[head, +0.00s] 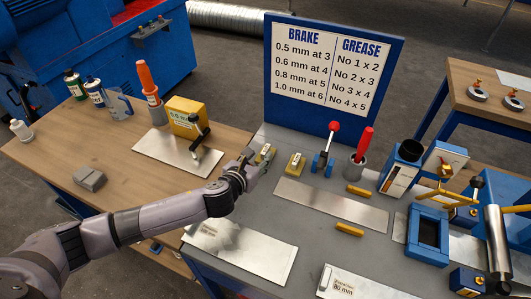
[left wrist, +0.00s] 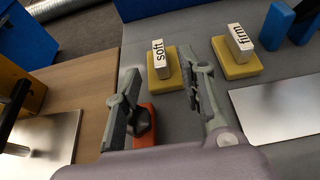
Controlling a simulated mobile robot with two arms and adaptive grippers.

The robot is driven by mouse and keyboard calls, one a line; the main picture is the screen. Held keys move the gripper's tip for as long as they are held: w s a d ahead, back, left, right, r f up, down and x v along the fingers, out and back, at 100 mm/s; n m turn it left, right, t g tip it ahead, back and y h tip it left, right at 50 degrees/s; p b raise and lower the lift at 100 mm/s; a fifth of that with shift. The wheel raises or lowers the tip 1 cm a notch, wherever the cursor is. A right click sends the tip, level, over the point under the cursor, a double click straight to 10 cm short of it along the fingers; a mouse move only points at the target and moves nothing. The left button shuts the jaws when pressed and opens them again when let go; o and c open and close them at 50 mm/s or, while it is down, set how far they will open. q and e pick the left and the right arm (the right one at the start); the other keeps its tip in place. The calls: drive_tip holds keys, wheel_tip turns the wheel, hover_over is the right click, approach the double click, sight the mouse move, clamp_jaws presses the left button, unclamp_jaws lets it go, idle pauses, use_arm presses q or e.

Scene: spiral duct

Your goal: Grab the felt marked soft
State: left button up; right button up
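The felt marked soft (left wrist: 162,66) is a yellow pad with a whitish block on top lettered "soft". In the left wrist view it stands on the grey bench just beyond my fingertips. In the head view it (head: 264,154) shows at the tip of my left gripper (head: 248,164). The left gripper also shows in the left wrist view (left wrist: 161,72), its two fingers spread apart with nothing visibly held between the tips. A similar yellow pad marked firm (left wrist: 240,58) stands to the right; it also shows in the head view (head: 295,163). My right gripper is not in view.
An orange-red and black item (left wrist: 145,125) shows low between my fingers. A blue sign board (head: 333,75) stands behind the pads. A red-knobbed lever (head: 325,150) stands right of the firm pad. A metal plate (head: 330,204) lies in front.

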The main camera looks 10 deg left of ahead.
use_arm(q)
drive_tip(key=shift+x, duration=1.2)
drive_tip(key=shift+s, duration=0.1)
drive_tip(key=shift+c, duration=0.4)
clamp_jaws()
